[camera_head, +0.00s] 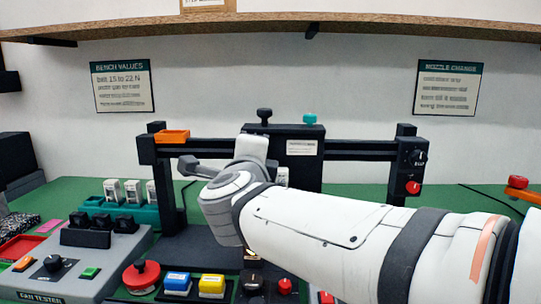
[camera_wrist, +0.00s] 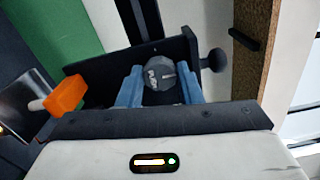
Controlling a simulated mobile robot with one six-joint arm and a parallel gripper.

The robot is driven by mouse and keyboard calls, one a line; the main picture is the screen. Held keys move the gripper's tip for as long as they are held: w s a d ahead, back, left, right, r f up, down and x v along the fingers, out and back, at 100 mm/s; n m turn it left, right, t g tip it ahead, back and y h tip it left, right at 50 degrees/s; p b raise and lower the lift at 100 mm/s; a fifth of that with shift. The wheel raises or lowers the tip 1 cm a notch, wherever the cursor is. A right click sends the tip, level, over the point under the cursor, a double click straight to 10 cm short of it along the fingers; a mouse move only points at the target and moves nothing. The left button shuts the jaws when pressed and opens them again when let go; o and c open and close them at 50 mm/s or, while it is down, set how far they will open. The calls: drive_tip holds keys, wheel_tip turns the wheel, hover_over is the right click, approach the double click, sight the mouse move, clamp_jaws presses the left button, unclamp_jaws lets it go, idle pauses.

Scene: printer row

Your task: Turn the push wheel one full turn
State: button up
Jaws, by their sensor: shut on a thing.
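The push wheel (camera_wrist: 158,73) is a dark grey, many-sided knob with pale lettering and a pale line on its face, seen in the wrist view. My gripper (camera_wrist: 161,86) has one blue finger on each side of the wheel and is shut on it. The wheel sits in front of a black plate (camera_wrist: 182,49). In the head view my white arm reaches in from the right to the printer's black carriage (camera_head: 308,168) and hides the wheel.
The printer's black crossbar (camera_head: 360,146) runs behind my arm. A black knob (camera_head: 264,115) and a teal knob (camera_head: 309,119) stand on the carriage top. A fan tester (camera_head: 60,262) stands at left. A red mushroom button (camera_head: 141,275) is in front. A shelf (camera_head: 400,27) runs above.

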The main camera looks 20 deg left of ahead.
drive_tip(key=shift+f, duration=0.1)
drive_tip(key=o, duration=0.9)
drive_tip(key=shift+o, duration=0.3)
drive_tip(key=shift+r, duration=0.2)
drive_tip(key=shift+s, duration=0.1)
